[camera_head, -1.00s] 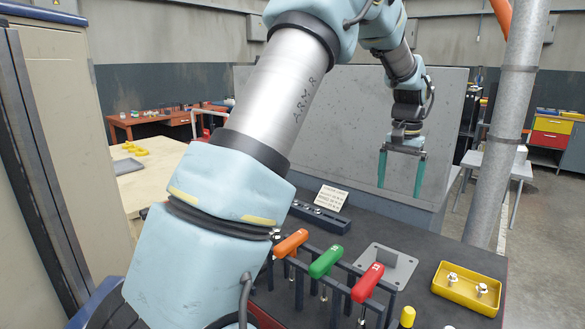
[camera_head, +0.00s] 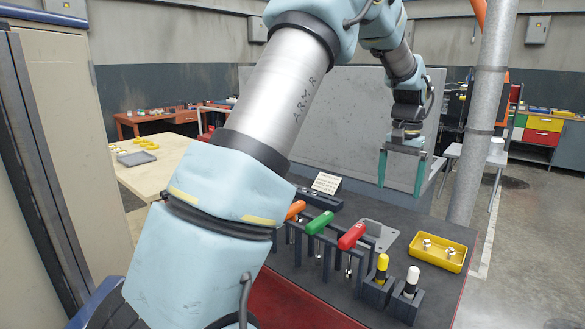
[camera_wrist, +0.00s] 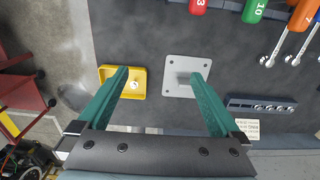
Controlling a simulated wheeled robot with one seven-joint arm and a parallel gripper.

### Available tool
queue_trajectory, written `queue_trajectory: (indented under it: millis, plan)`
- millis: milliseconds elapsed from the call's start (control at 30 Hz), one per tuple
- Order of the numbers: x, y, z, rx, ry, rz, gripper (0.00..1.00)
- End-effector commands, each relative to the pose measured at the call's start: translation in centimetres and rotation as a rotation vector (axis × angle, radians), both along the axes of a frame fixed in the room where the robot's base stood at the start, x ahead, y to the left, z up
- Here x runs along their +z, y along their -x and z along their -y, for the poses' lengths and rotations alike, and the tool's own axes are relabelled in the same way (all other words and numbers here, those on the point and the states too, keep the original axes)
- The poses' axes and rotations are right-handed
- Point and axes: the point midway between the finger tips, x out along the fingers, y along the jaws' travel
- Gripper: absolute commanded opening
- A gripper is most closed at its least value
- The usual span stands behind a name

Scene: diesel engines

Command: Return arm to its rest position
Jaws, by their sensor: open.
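My gripper (camera_head: 402,172) hangs over the far part of the dark workbench (camera_head: 318,262), in front of a grey panel, its two green fingers pointing down. It is open, with nothing between the fingers. In the wrist view my gripper (camera_wrist: 162,92) also shows open and empty, above the bench. My arm rises from the lower left and bends over at the top of the head view. Its base and part of the bench's left side are hidden behind the arm's thick lower links.
A yellow tray (camera_head: 437,253) with bolts, a grey plate (camera_head: 384,236) and two small holders stand nearby. A metal pole (camera_head: 487,120) rises at right; a cabinet (camera_head: 70,150) is close on the left.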

Motion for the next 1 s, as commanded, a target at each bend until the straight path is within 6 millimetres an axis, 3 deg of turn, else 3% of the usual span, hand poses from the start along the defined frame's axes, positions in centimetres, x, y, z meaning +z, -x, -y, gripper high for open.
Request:
queue_trajectory:
  millis: [267, 467, 667, 733, 900, 1000]
  plan:
    - [-0.2, -0.3, -4.0, 0.060, 0.013, 0.019, 1.00]
    - [-0.5, -0.2, -8.3, 0.126, 0.025, 0.040, 1.00]
    - [-1.2, 1.0, -14.7, 0.227, 0.044, 0.075, 1.00]
    - [-1.6, 1.9, -17.7, 0.276, 0.051, 0.092, 1.00]
    - [-2.7, 5.5, -24.7, 0.403, 0.070, 0.139, 1.00]
    - [-3.4, 7.7, -27.7, 0.464, 0.078, 0.164, 1.00]
